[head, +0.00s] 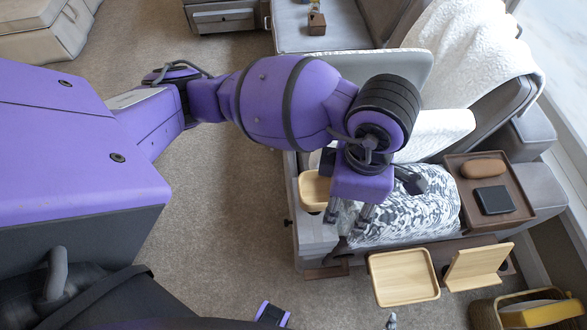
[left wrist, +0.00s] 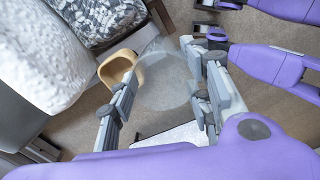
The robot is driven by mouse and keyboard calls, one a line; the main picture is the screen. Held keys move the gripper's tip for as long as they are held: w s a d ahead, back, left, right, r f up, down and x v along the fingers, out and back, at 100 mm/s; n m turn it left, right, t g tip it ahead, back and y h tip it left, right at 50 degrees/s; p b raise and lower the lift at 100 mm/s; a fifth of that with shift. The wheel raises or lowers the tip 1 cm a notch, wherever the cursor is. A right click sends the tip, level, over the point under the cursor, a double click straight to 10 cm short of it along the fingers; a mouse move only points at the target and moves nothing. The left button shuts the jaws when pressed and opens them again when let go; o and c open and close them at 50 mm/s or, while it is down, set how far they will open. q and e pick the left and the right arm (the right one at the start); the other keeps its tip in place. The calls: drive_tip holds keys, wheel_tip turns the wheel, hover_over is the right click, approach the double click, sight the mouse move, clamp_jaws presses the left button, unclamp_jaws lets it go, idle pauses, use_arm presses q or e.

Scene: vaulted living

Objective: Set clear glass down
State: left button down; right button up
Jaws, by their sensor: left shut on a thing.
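The clear glass (left wrist: 165,80) shows in the left wrist view as a faint, see-through round shape between the fingers. My left gripper (left wrist: 162,98) is shut on it. In the head view my left gripper (head: 350,222) points down over the sofa's near end, beside a small wooden tray (head: 314,190). I cannot make out the glass in the head view. The small wooden tray also shows in the left wrist view (left wrist: 122,66), just left of the glass. Part of my right arm and gripper (left wrist: 214,32) shows at the upper right of the left wrist view; its opening is unclear.
A square wooden tray (head: 404,278) and a wooden stand (head: 478,267) are at the sofa's front. A brown tray (head: 455,172) with a dark wallet-like item (head: 494,200) and a brown case (head: 484,168) sits at the right. A basket (head: 486,314) stands lower right. Carpet at centre left is clear.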

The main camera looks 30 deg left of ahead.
use_arm(q)
drive_tip(key=n, duration=0.1)
drive_tip(key=d+n, duration=0.1)
drive_tip(key=r+n, duration=0.1)
drive_tip(key=shift+s+d+n, duration=0.2)
drive_tip(key=shift+d+n, duration=0.05)
drive_tip(key=shift+n, duration=0.05)
drive_tip(key=w+a+f, duration=0.9)
drive_tip(key=a+f, duration=0.1)
drive_tip(key=f, duration=0.2)
drive_tip(key=shift+a+f+n+b, duration=0.2)
drive_tip(key=shift+f+n+b, duration=0.1)
drive_tip(key=shift+f, duration=0.1)
drive_tip(key=shift+w, duration=0.1)
drive_tip(key=shift+f, duration=0.15)
drive_tip(key=c, duration=0.9)
unclamp_jaws()
